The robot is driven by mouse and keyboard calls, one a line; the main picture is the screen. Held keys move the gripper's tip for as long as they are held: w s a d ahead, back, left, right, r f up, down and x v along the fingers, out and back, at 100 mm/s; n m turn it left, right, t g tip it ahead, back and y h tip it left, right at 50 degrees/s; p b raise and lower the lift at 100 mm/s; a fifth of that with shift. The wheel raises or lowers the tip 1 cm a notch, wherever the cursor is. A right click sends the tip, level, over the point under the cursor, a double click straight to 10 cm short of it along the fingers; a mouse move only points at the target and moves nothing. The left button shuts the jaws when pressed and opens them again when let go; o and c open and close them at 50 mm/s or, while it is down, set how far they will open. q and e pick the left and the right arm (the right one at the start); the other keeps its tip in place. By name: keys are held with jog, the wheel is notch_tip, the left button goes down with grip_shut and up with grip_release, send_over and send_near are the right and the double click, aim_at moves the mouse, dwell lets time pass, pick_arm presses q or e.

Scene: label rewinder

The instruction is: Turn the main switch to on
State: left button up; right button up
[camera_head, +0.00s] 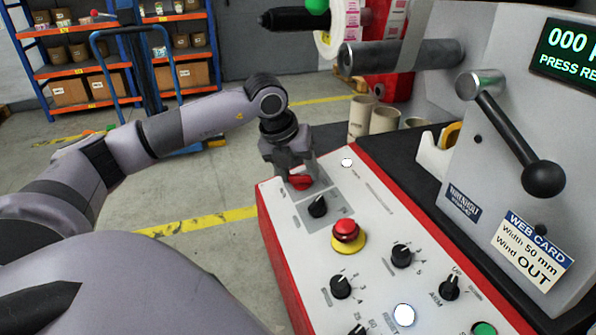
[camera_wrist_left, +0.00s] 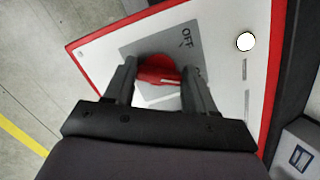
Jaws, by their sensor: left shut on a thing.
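The red main switch (camera_head: 300,182) sits on a grey plate at the far end of the white control panel (camera_head: 375,225). In the left wrist view the red switch knob (camera_wrist_left: 157,70) lies between the two fingers, with the word OFF printed beside it on the grey plate. My left gripper (camera_head: 294,176) comes down from above and is shut on the red knob. The fingers hide part of the knob and its markings, so I cannot tell its exact angle. My right gripper is not in view.
A black knob (camera_head: 317,206) and a red emergency stop (camera_head: 345,231) on a yellow base stand close to the switch. More knobs and buttons fill the near panel. A black lever (camera_head: 516,140) juts out at the right. Open floor lies left of the panel.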

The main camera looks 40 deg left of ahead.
aim_at(289, 193)
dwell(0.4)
pick_arm(q)
jog(key=o, duration=0.9)
jog(key=shift+o, duration=0.7)
jog(key=shift+r, duration=0.1)
jog(key=v, duration=0.7)
jog(key=shift+r, duration=0.1)
